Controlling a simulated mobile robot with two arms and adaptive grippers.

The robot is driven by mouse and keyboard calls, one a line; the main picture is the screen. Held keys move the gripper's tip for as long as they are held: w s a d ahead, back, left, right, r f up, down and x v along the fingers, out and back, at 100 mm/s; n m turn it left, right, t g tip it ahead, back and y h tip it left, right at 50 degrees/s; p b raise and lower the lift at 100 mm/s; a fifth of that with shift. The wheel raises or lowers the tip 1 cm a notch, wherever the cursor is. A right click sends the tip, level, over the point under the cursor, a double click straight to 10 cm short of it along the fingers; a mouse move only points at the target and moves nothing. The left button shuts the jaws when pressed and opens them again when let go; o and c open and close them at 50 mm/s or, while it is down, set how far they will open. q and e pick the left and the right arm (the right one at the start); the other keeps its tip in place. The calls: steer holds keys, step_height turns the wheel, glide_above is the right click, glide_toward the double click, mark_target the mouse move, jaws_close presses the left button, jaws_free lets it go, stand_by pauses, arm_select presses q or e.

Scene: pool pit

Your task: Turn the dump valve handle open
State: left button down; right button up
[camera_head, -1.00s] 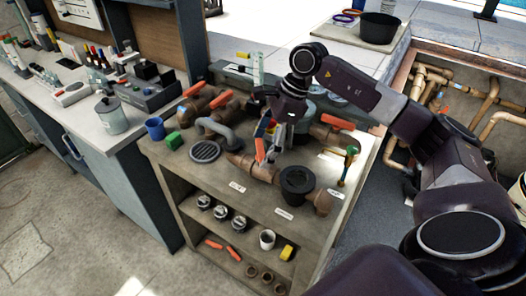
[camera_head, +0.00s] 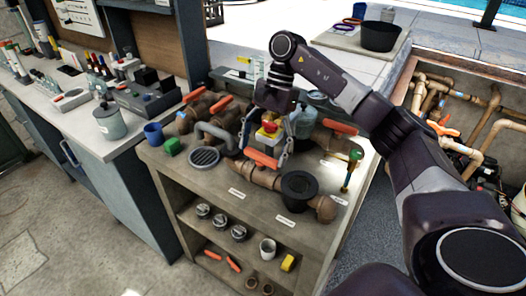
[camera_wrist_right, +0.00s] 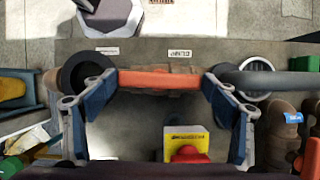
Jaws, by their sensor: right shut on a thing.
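An orange valve handle (camera_head: 262,158) sits on a brown pipe run near the front of the bench top. It lies crosswise over the pipe. My right gripper (camera_head: 266,152) reaches down from above, with one finger at each end of the handle. In the right wrist view the handle (camera_wrist_right: 158,80) spans the gap between the two blue-grey fingers, and my right gripper (camera_wrist_right: 160,84) is shut on it. I cannot read the labels on the bench front well enough to tell the valve's name. My left gripper is not in view.
A yellow box with a red button (camera_wrist_right: 186,143) is close by the fingers. A black round fitting (camera_head: 299,186) stands right of the handle, and a grey drain grate (camera_head: 204,157) lies to its left. More orange handles (camera_head: 340,126) stand on pipes behind. Shelves below hold small parts.

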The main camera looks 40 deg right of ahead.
steer(key=shift+r+n, duration=0.1)
steer(key=shift+n, duration=0.2)
stand_by(0.4)
steer(key=o, duration=1.2)
steer(key=shift+c, duration=0.2)
steer(key=v, duration=1.2)
steer(key=shift+w, duration=0.15)
